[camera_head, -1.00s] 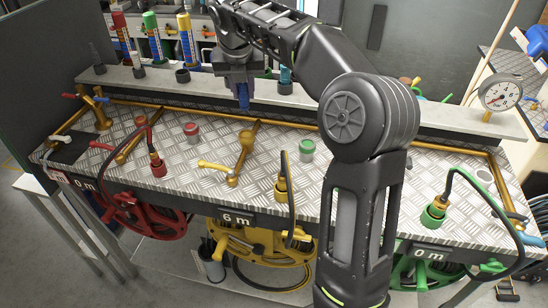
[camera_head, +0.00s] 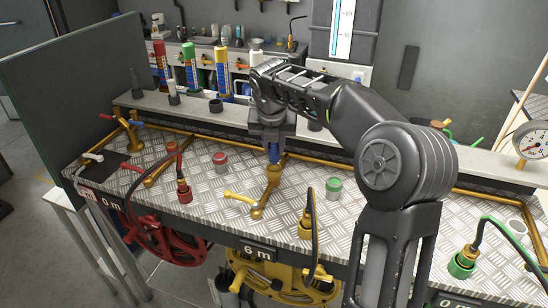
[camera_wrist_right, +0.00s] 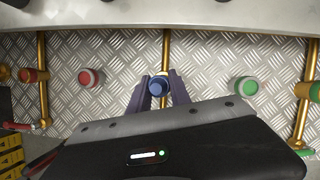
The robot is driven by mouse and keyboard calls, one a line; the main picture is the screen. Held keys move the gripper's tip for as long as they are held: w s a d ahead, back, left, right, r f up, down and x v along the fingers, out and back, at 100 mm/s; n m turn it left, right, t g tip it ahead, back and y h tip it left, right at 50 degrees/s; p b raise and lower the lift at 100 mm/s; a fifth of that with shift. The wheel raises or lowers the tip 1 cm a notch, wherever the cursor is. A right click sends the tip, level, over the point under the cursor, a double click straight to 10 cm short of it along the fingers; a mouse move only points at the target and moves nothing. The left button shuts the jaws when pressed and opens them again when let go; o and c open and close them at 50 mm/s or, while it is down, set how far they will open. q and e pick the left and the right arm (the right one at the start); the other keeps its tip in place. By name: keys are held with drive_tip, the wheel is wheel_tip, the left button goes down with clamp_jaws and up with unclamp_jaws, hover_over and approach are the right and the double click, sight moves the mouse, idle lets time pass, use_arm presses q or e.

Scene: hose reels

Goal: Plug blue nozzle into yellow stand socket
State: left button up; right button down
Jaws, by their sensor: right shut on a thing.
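The blue nozzle (camera_head: 273,153) is in my right gripper (camera_head: 273,145), which points down over the bench. The gripper is shut on it, and the wrist view shows its round blue end (camera_wrist_right: 158,86) between the two fingers. The yellow stand (camera_head: 268,187) is a brass-coloured pipe with a yellow valve handle, and its open socket (camera_head: 273,171) faces up. The nozzle's lower end is right above or at the socket's mouth; I cannot tell whether it has entered. In the wrist view the nozzle hides most of the socket. My left gripper is out of view.
A red cap (camera_head: 220,162) stands left of the stand and a green cap (camera_head: 334,188) right of it. The yellow hose's end fitting (camera_head: 305,229) is nearer the front edge. The grey back ledge (camera_head: 200,103) holds several dark holders. A pressure gauge (camera_head: 534,140) stands far right.

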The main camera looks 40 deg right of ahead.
sight(274, 150)
drive_tip(key=shift+f, duration=1.9)
drive_tip(key=c, duration=1.2)
unclamp_jaws()
drive_tip(key=shift+f, duration=0.1)
drive_tip(key=shift+r, duration=0.4)
drive_tip(key=v, duration=1.1)
drive_tip(key=shift+s+a+r, duration=0.15)
drive_tip(key=shift+r, duration=0.05)
